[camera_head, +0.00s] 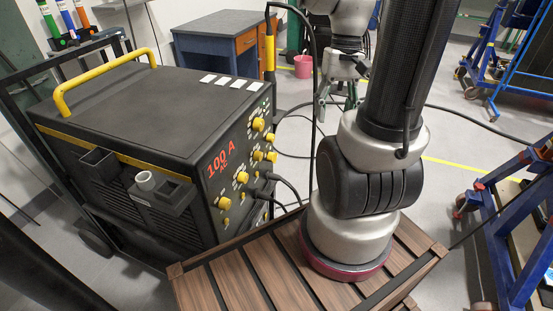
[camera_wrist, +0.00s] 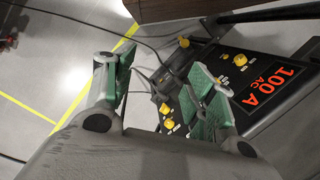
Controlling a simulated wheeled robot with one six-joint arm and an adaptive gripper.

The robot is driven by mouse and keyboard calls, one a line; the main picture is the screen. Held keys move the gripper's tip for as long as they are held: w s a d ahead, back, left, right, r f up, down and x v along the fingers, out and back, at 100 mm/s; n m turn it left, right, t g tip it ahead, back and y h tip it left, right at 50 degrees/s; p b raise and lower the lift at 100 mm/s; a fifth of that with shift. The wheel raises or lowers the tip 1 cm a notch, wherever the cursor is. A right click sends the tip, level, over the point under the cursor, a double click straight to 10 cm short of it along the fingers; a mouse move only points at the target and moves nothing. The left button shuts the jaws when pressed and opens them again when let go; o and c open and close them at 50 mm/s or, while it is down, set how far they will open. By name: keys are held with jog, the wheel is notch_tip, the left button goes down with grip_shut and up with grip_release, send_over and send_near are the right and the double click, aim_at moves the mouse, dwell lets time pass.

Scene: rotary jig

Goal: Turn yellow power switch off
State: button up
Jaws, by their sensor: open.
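The black welding machine (camera_head: 120,115) has a front panel with several yellow knobs and switches. One larger yellow knob (camera_head: 258,124) is near the panel's upper right. Others sit lower, such as a yellow knob (camera_head: 241,177) and one near the bottom (camera_head: 225,203). I cannot tell which is the power switch; the labels are too small. My gripper (camera_head: 336,100) is right of the panel, apart from it, with green fingers open. In the wrist view my gripper (camera_wrist: 162,72) is open and empty; its right finger hides part of the panel. Yellow knobs (camera_wrist: 240,60) and (camera_wrist: 168,124) show there.
Black cables (camera_head: 288,182) leave the lower panel, and a hose with a yellow sleeve (camera_head: 270,50) hangs beside it. A slatted wooden top (camera_head: 250,275) lies in front. A blue desk (camera_head: 215,45) stands behind; blue frames (camera_head: 500,215) are at right.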

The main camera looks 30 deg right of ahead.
notch_tip(320, 180, down, 18)
jog(key=w+m+y, duration=0.3)
jog(key=m+y, duration=0.5)
jog(key=m+t+y, duration=0.2)
jog(key=m+t, duration=1.3)
jog(key=m, duration=0.1)
send_near(273, 157)
jog(key=w+f, duration=0.1)
jog(key=w, duration=0.1)
jog(key=shift+x, duration=3.7)
jog(key=shift+s+a, duration=0.1)
jog(key=c, duration=1)
